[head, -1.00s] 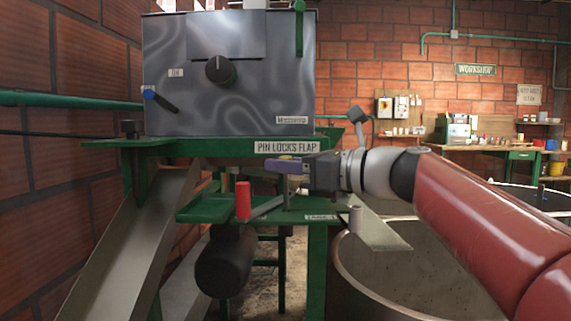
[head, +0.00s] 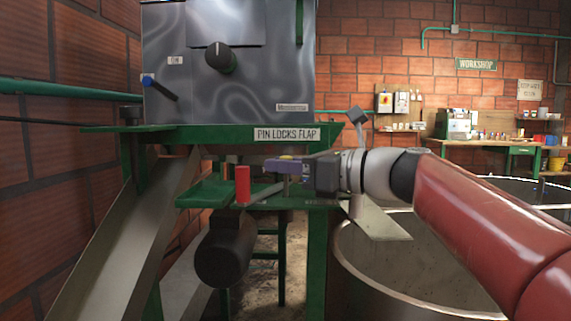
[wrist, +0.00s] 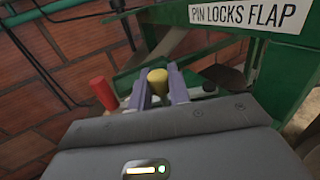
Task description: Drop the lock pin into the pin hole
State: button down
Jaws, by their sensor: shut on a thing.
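My gripper (head: 275,167) is shut on the lock pin, whose yellow head (head: 287,157) shows just above the purple fingers. In the wrist view the yellow head of the pin (wrist: 157,82) sits between the two finger tips. A short length of its shank shows below the fingers, close over the green shelf (head: 205,195). I cannot make out the pin hole, nor tell whether the pin's lower end is in it. A grey flat bar (head: 262,194) lies under the gripper, beside an upright red handle (head: 242,185).
A green beam with the label "PIN LOCKS FLAP" (head: 287,134) runs close above my gripper, under the grey machine housing (head: 230,80). A sloping metal chute (head: 130,235) is at left. A large round tank (head: 410,285) stands at lower right.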

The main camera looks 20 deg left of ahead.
jog(key=shift+f+b, duration=0.3)
jog(key=shift+f, duration=0.2)
jog(key=c, duration=1.2)
grip_release()
jog(key=shift+c, duration=0.2)
jog(key=shift+d, duration=0.1)
jog(key=v, duration=0.7)
jog(key=shift+s+d, duration=0.1)
jog(key=shift+d, duration=0.2)
jog(key=shift+d, duration=0.1)
